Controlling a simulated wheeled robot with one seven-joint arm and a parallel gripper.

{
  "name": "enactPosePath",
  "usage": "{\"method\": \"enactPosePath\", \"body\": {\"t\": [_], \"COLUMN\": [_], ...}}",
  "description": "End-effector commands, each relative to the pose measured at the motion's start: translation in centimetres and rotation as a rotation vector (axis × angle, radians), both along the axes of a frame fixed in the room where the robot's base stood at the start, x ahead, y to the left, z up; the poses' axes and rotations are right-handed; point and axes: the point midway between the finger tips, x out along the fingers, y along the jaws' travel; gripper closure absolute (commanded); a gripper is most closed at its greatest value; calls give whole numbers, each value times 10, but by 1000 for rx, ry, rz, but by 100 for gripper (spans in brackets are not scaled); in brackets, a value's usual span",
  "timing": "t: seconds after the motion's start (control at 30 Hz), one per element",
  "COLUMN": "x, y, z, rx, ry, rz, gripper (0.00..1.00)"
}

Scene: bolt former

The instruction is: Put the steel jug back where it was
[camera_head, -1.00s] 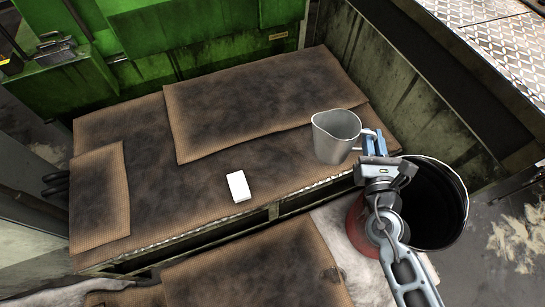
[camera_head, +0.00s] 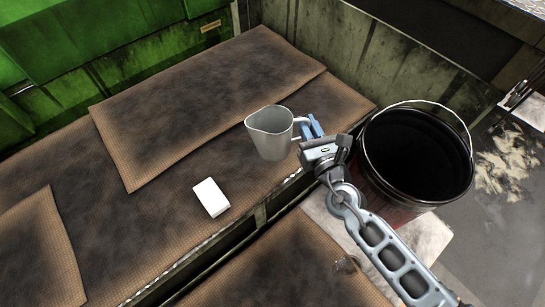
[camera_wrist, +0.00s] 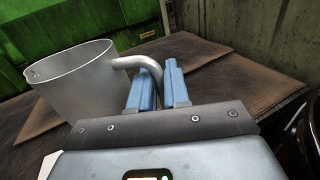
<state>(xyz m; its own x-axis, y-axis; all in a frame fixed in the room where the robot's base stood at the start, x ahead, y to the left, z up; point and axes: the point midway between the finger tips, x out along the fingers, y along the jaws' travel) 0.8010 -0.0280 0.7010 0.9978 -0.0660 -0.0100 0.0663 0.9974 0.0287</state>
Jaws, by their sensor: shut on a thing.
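The steel jug (camera_head: 268,138) is a grey metal pitcher with a spout at its left and a handle at its right. It is upright at the right part of the brown-matted bench. My gripper (camera_head: 311,127) is to the right of the jug, its blue fingers shut on the handle. In the wrist view the jug (camera_wrist: 78,85) is at the left and its handle passes between my fingers (camera_wrist: 158,88). I cannot tell whether the jug's base touches the mat.
A white box (camera_head: 211,197) lies on the bench (camera_head: 130,240) left of the jug. A large black bucket (camera_head: 378,170) stands at the right, close to my arm. A green metal panel (camera_head: 100,40) and dark walls bound the back. The mat behind the jug is clear.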

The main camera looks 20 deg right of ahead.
Motion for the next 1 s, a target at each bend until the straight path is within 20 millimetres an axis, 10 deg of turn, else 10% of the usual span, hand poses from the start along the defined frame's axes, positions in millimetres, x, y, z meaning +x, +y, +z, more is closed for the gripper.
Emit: {"method": "enactPosePath", "body": {"t": [0.13, 0.53, 1.0], "x": [-8, -32, -2], "y": [-42, -111, -65], "z": [-22, -4, -41], "rx": [2, 0, -3], "ry": [5, -10, -16], "rz": [-95, -239, -249], "gripper": [100, 100, 100]}}
